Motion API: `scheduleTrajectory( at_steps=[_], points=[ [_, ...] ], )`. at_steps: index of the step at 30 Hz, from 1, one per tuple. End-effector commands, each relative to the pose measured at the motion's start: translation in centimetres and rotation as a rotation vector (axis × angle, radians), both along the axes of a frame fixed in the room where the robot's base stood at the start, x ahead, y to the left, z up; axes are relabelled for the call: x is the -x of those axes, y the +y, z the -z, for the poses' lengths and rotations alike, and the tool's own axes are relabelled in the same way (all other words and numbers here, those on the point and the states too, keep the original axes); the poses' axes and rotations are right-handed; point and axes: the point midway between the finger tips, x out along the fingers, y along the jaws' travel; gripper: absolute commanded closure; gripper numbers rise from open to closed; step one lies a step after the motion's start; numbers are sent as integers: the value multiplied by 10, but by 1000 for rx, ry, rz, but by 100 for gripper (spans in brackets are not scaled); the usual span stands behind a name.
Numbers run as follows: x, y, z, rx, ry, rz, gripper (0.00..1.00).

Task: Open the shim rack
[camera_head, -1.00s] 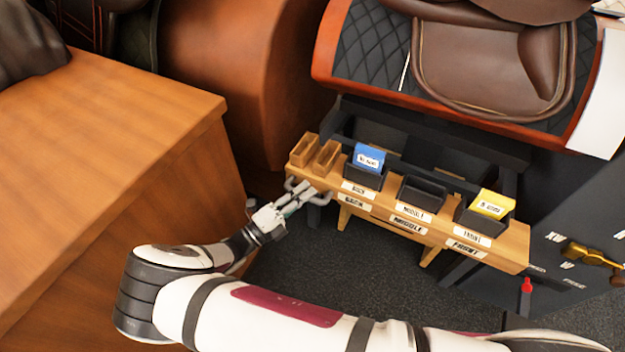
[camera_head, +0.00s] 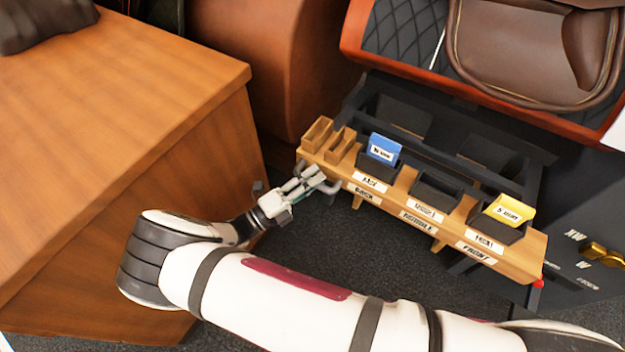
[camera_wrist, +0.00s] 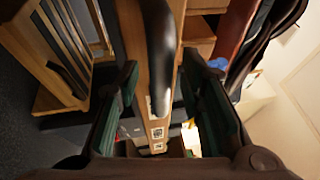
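The shim rack (camera_head: 408,205) is a long wooden bar with white labels and several black bins. A blue card block (camera_head: 384,148) stands in its left bin and a yellow one (camera_head: 509,209) in its right bin; the middle bin looks empty. A grey bar handle (camera_head: 331,188) sticks out at the rack's left end. My gripper (camera_head: 313,178) is at this handle. In the wrist view the dark handle (camera_wrist: 160,45) runs between my two green-padded fingers, which are spread with visible gaps on both sides. Contact with the handle cannot be told.
A large wooden bench (camera_head: 120,110) fills the left, close to my arm. A brown saddle (camera_head: 530,50) sits on a stand behind the rack. A dark frame (camera_head: 480,150) lies behind the bins. Dark carpet (camera_head: 360,245) shows as free floor before the rack.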

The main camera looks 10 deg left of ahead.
Motion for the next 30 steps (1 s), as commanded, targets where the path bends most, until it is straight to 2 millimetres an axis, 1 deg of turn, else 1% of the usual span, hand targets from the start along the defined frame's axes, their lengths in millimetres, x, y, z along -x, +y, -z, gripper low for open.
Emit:
scheduleTrajectory(
  at_steps=[4, 7, 11, 18, 21, 25, 30],
  points=[
    [2, 2, 0, 0, 0, 0, 65],
    [9, 8, 3, 0, 1, -1, 65],
    [25, 24, 7, -1, 2, -2, 65],
    [61, 56, 15, -2, 1, -1, 65],
    [72, 67, 18, -1, 1, 0, 65],
    [82, 77, 19, -1, 0, -1, 65],
    [87, 81, 20, 0, 0, -1, 65]
  ],
)
